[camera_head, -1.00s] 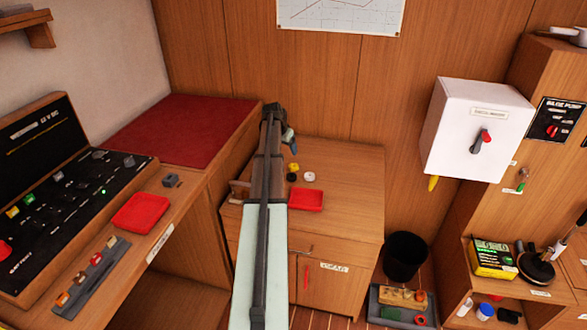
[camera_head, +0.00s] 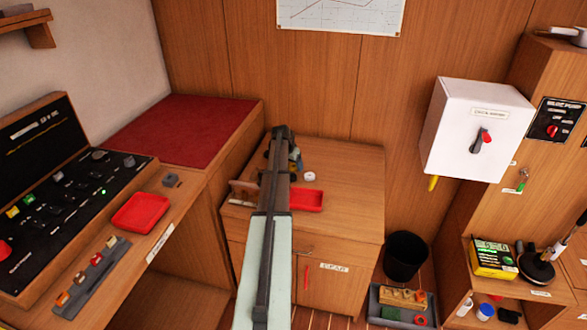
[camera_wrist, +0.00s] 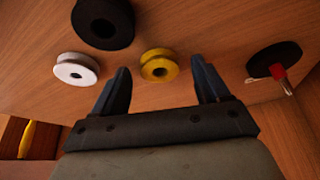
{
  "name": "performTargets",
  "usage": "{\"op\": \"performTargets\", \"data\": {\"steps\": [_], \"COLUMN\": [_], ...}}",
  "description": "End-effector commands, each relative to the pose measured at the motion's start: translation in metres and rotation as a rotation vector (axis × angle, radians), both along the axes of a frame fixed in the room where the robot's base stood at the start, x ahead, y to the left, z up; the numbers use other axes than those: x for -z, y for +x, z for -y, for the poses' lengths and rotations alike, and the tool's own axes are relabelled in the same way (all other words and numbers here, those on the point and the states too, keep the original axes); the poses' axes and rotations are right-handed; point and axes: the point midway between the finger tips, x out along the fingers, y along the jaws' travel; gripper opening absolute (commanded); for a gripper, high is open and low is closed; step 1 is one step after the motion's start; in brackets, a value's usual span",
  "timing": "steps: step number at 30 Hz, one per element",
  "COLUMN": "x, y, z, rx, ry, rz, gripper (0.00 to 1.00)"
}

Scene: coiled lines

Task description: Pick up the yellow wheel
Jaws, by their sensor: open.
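The yellow wheel (camera_wrist: 159,65) is a small spool with a dark centre hole. In the wrist view it lies on the wooden cabinet top, between and a little beyond the two fingertips. My gripper (camera_wrist: 165,78) is open and empty, with one finger on each side of the wheel's line. In the head view my arm hides most of the gripper (camera_head: 294,160), and the yellow wheel is not clearly visible there.
A white wheel (camera_wrist: 76,70) lies left of my fingers, with a larger black wheel (camera_wrist: 103,20) beyond. A dark round thing with a red part (camera_wrist: 275,64) lies to the right. In the head view, a red tray (camera_head: 307,200) sits on the cabinet top (camera_head: 350,190).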

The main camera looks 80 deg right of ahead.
Motion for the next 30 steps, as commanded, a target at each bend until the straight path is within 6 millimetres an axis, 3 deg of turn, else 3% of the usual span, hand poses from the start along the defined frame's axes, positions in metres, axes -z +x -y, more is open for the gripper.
{"op": "performTargets", "data": {"steps": [8,26,30], "x": [0.0037,0.0036,0.0036], "y": [-0.0007,-0.0008,-0.0007], "z": [0.0015,0.0013,0.0014], "rx": [0.0,0.0,0.0], "ry": [0.0,0.0,0.0], "rz": [0.0,0.0,0.0], "gripper": [0.75,0.17,0.15]}}
